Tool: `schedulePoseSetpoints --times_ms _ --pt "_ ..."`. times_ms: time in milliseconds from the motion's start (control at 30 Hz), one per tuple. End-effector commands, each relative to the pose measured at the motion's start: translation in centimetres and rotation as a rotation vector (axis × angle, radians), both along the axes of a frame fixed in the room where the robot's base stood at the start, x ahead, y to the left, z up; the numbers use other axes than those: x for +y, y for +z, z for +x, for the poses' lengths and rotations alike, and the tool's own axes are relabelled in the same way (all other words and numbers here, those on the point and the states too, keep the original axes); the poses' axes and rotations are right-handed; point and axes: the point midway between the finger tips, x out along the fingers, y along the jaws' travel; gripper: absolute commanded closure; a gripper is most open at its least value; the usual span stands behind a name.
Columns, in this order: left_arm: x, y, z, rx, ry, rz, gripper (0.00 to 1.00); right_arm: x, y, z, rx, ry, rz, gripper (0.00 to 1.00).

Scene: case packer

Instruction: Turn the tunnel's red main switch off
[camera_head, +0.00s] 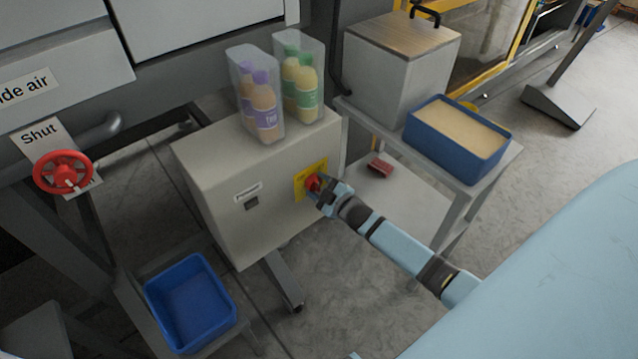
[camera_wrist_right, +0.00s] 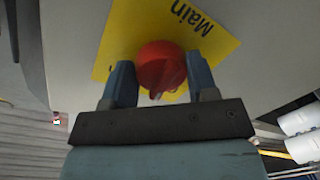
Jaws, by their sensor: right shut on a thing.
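The red main switch (camera_head: 313,184) sits on a yellow plate (camera_head: 300,181) on the front of a beige cabinet (camera_head: 222,178). In the right wrist view the red knob (camera_wrist_right: 160,66) is in front of the yellow plate (camera_wrist_right: 128,32), which reads "Main". My right gripper (camera_head: 321,190) is at the knob. In the right wrist view its two blue fingers (camera_wrist_right: 160,84) are on either side of the knob, shut on it. The knob's pointer is partly hidden, so I cannot tell its setting. My left gripper is not in view.
Bottle packs (camera_head: 262,105) stand on the cabinet. A blue empty bin (camera_head: 190,304) is at lower left. A red valve wheel (camera_head: 62,172) is by a "Shut" sign (camera_head: 41,140). A trolley with a blue tray (camera_head: 416,146) and grey box (camera_head: 380,80) stands to the right.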

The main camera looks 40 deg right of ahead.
Motion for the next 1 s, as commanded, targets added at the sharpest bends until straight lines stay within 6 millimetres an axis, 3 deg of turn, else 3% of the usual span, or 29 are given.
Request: schedulePoseSetpoints --times_ms 500,1000 --pt "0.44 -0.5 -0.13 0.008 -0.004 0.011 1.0 0.03 0.1 -0.04 -0.035 0.0 -0.45 0.7" --pt "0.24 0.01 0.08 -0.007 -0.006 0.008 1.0 0.02 0.18 -0.04 -0.049 0.0 -0.644 0.7"
